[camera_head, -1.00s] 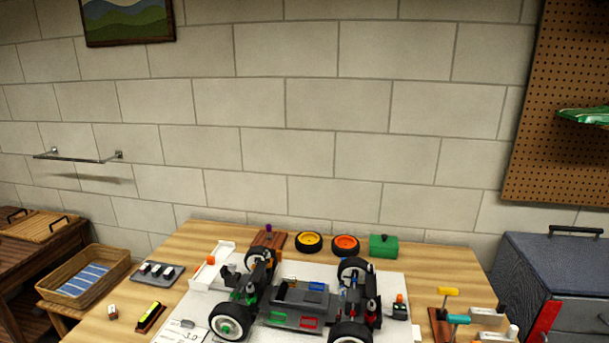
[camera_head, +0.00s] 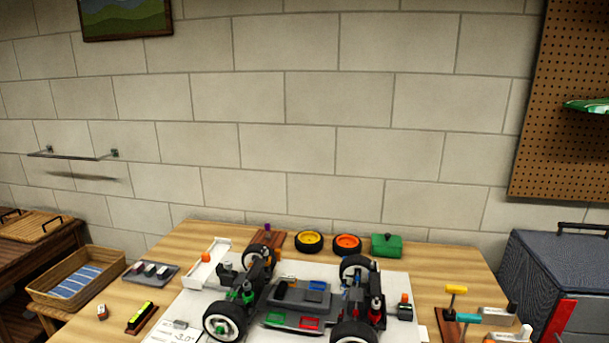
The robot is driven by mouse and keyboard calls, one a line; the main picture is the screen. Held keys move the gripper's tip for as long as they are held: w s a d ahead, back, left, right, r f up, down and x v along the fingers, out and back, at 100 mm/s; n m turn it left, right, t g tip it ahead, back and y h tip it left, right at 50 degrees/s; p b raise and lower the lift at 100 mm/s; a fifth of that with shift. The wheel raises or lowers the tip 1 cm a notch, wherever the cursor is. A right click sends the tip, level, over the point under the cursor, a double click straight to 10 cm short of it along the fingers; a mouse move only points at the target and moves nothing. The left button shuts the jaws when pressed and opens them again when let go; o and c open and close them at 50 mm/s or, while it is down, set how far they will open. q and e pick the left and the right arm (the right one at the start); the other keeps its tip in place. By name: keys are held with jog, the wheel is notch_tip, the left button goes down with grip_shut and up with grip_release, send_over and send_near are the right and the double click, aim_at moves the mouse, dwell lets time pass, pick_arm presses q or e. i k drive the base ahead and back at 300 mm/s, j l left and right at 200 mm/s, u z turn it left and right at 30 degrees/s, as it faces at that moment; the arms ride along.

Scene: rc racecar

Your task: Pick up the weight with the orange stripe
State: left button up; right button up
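A small light block with a red or orange mark (camera_head: 102,312) lies on the left of the wooden table; it is too small to tell whether this is the weight with the orange stripe. A grey tray (camera_head: 136,279) at the table's left edge holds several small light and dark pieces, whose stripe colours I cannot make out. A small dark piece with an orange top (camera_head: 404,306) stands right of the car. Neither of my grippers is in view.
The RC car (camera_head: 300,305) stands on a pale mat (camera_head: 198,299) mid-table. A level in a holder (camera_head: 141,316), orange and yellow wheels (camera_head: 309,241), a green box (camera_head: 386,246) and tools (camera_head: 468,318) surround it. A basket (camera_head: 41,295) is left, a toolbox (camera_head: 555,262) right.

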aim_at(102, 314)
jog(key=u, duration=1.3)
jog(key=i+j+z, duration=0.35)
jog(key=i, duration=0.2)
